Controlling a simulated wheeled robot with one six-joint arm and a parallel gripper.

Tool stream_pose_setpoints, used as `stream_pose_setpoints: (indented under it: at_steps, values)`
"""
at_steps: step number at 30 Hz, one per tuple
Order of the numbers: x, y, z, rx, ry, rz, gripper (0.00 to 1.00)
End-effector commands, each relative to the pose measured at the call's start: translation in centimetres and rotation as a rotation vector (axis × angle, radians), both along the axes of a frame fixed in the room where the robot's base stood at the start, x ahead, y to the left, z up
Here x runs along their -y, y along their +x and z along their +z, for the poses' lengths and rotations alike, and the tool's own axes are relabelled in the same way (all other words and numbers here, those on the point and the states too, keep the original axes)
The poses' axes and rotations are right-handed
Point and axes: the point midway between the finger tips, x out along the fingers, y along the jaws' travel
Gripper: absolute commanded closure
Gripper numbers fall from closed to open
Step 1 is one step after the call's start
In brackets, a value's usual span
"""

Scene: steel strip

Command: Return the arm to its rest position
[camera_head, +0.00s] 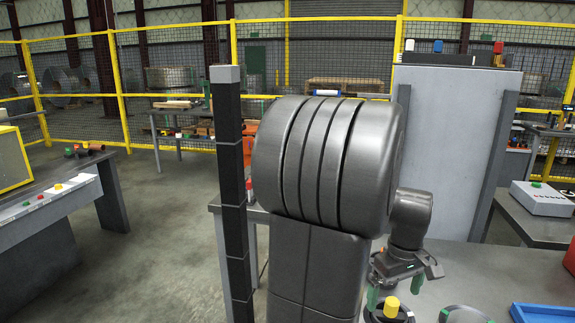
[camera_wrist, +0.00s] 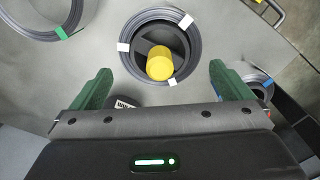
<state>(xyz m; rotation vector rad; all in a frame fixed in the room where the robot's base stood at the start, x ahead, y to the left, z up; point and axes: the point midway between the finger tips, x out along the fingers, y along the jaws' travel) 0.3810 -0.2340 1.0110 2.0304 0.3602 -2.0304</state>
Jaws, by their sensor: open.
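My gripper (camera_head: 396,288) is over the grey table at the lower right of the head view, pointing down. In the wrist view its two green fingers (camera_wrist: 160,70) stand wide apart with nothing between them at finger level. Below them lies a dark steel strip coil (camera_wrist: 126,47) with white tags, around a black round piece with a yellow cylinder (camera_wrist: 160,65) in its middle. The yellow cylinder also shows in the head view (camera_head: 391,306), just below the gripper. My arm is bent and hides much of the table's middle.
Another coil (camera_wrist: 62,34) with a green tag lies at the upper left of the wrist view; a further one (camera_wrist: 262,78) is at the right. A blue tray (camera_head: 545,313) and a grey button box (camera_head: 542,198) are at the right. A tall grey panel (camera_head: 455,150) stands behind my arm.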

Motion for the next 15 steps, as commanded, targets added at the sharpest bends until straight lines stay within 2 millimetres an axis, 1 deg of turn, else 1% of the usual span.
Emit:
stream_pose_setpoints:
  at_steps: [1, 3, 13, 14, 15]
  values:
    - [0.0, 0.1, 1.2, 0.005, -0.002, 0.0, 0.01]
    - [0.0, 0.1, 2.6, 0.005, -0.002, 0.0, 0.01]
    - [0.0, 0.0, 9.2, 0.004, -0.002, 0.0, 0.01]
    - [0.0, -0.1, 7.7, -0.004, 0.003, 0.0, 0.01]
    - [-0.1, -0.1, 6.8, -0.005, 0.003, 0.0, 0.01]
